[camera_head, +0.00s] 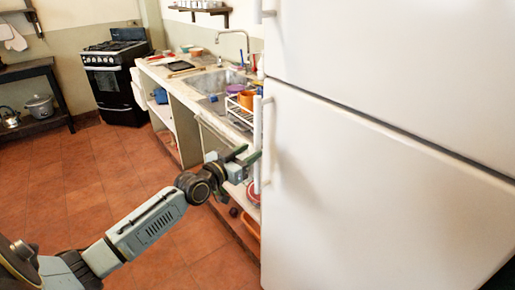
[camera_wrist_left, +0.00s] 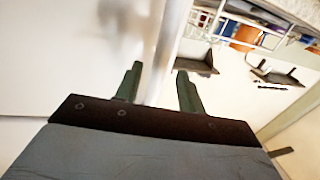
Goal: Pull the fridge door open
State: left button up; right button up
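The white fridge fills the right of the head view, with an upper door (camera_head: 400,65) and a larger lower door (camera_head: 370,205), both flush with the body. A vertical white handle (camera_head: 258,130) runs along the lower door's left edge. My left gripper (camera_head: 250,157) is at the lower part of this handle. In the left wrist view, the two dark fingers of my left gripper (camera_wrist_left: 160,85) are spread apart. The pale handle bar (camera_wrist_left: 167,45) shows between them, with no clear contact. My right gripper is not in view.
A counter (camera_head: 165,72) with a sink (camera_head: 215,82) and a dish rack (camera_head: 240,112) stands just left of the fridge, close to my left gripper. A black stove (camera_head: 118,85) is at the back. The tiled floor (camera_head: 85,185) is open at left.

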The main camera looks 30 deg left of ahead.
aim_at(255, 148)
pick_arm(q)
jog(key=shift+w+d+b, duration=0.15)
jog(key=shift+w+d, duration=0.05)
jog(key=shift+w, duration=0.9)
jog(key=shift+w+d+b, duration=0.15)
jog(key=shift+w, duration=0.95)
jog(key=shift+c, duration=0.5)
grip_shut()
